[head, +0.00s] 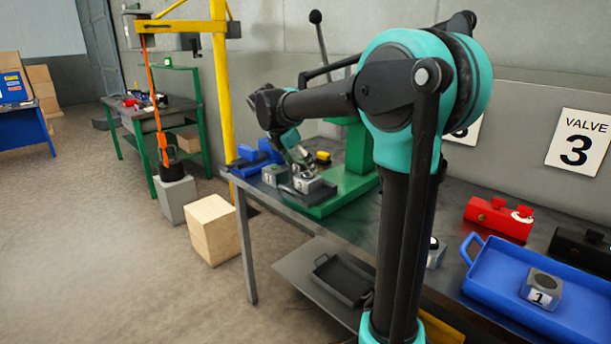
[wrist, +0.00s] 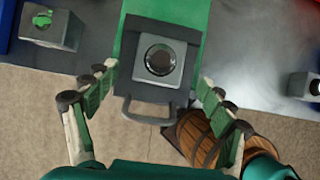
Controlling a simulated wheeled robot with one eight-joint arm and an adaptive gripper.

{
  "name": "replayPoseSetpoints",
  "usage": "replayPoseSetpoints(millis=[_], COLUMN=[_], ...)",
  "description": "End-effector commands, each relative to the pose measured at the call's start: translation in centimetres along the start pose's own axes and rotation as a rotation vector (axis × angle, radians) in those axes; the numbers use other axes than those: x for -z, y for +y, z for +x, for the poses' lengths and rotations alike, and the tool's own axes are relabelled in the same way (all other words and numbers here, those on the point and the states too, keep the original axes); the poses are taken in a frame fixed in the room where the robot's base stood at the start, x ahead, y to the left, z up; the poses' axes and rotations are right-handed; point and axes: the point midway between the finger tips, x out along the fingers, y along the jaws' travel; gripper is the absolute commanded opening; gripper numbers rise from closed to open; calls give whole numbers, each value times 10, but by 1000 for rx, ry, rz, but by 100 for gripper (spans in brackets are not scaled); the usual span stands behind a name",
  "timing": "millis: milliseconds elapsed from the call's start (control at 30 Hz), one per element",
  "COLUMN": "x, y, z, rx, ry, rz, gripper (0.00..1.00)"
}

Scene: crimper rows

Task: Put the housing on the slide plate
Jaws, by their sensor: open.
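In the wrist view a grey square housing (wrist: 178,77) with a dark round bore sits on the dark slide plate (wrist: 135,79), just behind its loop handle. In the head view this housing (head: 309,184) rests on the slide plate (head: 289,192) at the foot of the green press (head: 360,150). My gripper (head: 300,161) is just above it. In the wrist view my gripper (wrist: 155,80) is open, with one finger on each side of the housing and visible gaps between. It holds nothing. Another numbered housing (head: 541,288) sits in the blue tray (head: 490,284).
Another grey block (head: 274,175) stands left of the press; it shows a green mark in the wrist view (wrist: 50,28). Blue bins (head: 254,160) are behind it. A red fixture (head: 499,218) stands at right. A wooden barrel (wrist: 200,138) shows below the table edge.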

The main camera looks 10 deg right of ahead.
Motion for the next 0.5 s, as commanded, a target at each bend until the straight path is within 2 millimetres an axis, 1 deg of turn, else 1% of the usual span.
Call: replayPoseSetpoints(millis=[33,100,200,333,500], x=[0,0,0,0,0], y=[0,0,0,0,0], z=[-10,-22,-36,-46,-50], rx=[-1,-1,-1,-1,0], ry=[0,0,0,0,0], rz=[-2,-1,-1,0,1], gripper=[82,82,82,82,82])
